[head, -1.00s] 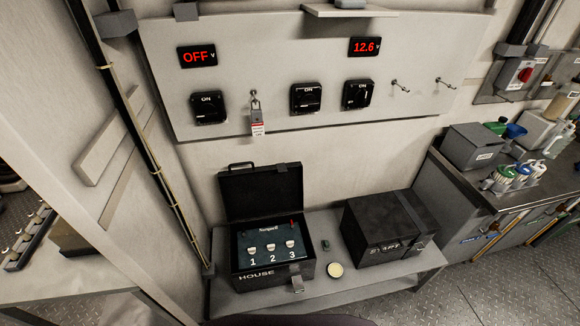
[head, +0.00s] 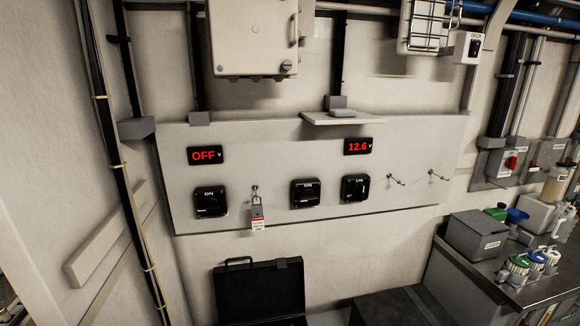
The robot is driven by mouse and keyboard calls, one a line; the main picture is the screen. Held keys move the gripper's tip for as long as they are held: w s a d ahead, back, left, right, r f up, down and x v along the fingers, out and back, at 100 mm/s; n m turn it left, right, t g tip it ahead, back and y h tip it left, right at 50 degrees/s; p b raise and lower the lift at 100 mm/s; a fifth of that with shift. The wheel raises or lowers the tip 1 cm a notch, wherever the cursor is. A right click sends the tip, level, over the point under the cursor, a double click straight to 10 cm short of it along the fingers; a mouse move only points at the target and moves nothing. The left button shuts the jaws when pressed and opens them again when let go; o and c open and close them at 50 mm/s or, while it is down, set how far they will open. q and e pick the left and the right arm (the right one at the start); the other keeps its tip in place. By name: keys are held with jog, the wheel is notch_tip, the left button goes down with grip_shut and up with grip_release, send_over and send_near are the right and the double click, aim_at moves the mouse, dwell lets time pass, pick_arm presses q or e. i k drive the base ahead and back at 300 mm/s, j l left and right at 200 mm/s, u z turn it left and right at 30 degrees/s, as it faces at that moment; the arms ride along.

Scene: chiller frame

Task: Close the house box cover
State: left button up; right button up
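The house box cover (head: 258,292) is a black panel with a handle on its top edge. It stands raised and open against the wall at the bottom of the head view. Neither of my grippers is in view.
A grey panel (head: 300,220) on the wall carries black switches, a hanging padlock with a tag and red displays reading OFF and 12.6. A second black box (head: 388,308) is partly visible at the bottom. A counter (head: 480,285) with bottles and a grey box stands at the right.

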aim_at(251, 292)
jog(key=i+l, duration=0.1)
jog(key=l, duration=0.4)
jog(key=l+z, duration=0.1)
jog(key=l, duration=0.35)
jog(key=i+l, duration=0.15)
jog(key=l, duration=0.35)
jog(key=i+l, duration=0.1)
jog(key=l, duration=0.4)
jog(key=i+l+z, duration=0.1)
jog(key=l, duration=0.35)
